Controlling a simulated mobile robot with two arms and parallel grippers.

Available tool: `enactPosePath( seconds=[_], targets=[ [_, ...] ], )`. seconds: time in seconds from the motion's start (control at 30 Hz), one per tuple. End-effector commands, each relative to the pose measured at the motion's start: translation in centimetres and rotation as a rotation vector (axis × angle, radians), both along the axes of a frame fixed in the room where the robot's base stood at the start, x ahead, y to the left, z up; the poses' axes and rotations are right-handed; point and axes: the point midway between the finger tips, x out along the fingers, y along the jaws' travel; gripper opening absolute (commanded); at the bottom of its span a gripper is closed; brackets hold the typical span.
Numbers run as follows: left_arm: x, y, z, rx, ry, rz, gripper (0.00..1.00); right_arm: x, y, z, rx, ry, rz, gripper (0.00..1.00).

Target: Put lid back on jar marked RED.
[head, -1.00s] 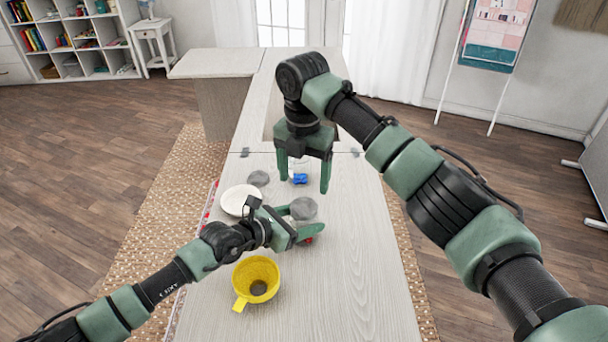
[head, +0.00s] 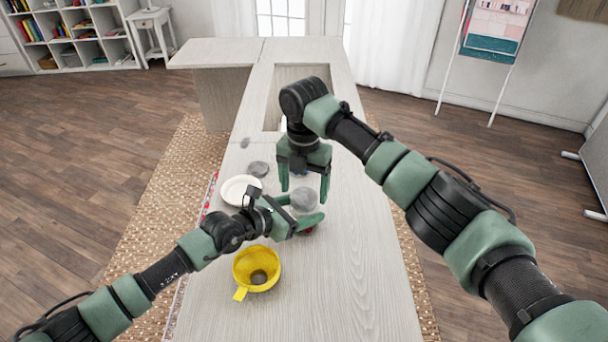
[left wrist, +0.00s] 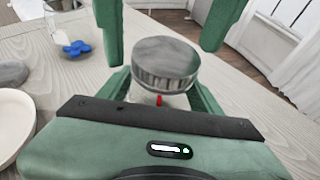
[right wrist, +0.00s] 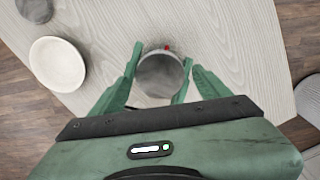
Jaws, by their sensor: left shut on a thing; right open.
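My left gripper (head: 303,212) is shut around a jar with something red at it (left wrist: 159,101); the jar's body is mostly hidden and no label is readable. A round grey metal lid (left wrist: 165,63) sits level on top of this jar; it also shows in the head view (head: 303,198) and the right wrist view (right wrist: 159,76). I cannot tell whether it is fastened. My right gripper (head: 304,193) is open, pointing down, its fingers on either side above the lid. It does not visibly grip it.
A clear jar with blue pieces (left wrist: 76,48) stands farther back, mostly hidden in the head view. Another grey disc (head: 258,169) and a white dish (head: 240,189) lie left. A yellow funnel-like cup (head: 257,268) stands in front. The right tabletop (head: 360,270) is clear.

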Motion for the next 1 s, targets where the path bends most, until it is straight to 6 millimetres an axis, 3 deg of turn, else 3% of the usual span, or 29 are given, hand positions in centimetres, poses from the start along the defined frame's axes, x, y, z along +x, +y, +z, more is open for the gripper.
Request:
enactPosePath(
  seconds=[0.13, 0.43, 0.7, 0.87, 1.0],
  targets=[
    [0.0, 0.0, 0.01, 0.0, 0.0, 0.0, 0.0, -0.04, -0.02, -1.05, -0.001, 0.001, 0.0, 0.77],
    [0.0, 0.0, 0.01, 0.0, 0.0, 0.0, 0.0, -0.02, -0.01, -1.22, 0.0, 0.0, 0.0, 0.77],
    [0.0, 0.0, 0.01, 0.0, 0.0, 0.0, 0.0, -0.02, -0.01, -1.2, 0.0, 0.0, 0.0, 0.1],
    [0.0, 0.0, 0.0, 0.0, 0.0, 0.0, 0.0, -0.04, 0.04, -1.19, 0.001, 0.001, -0.05, 0.1],
    [-0.01, -0.01, 0.01, 0.0, 0.0, 0.0, 0.0, -0.08, 0.12, -1.27, 0.003, 0.002, -0.298, 0.1]
  ],
)
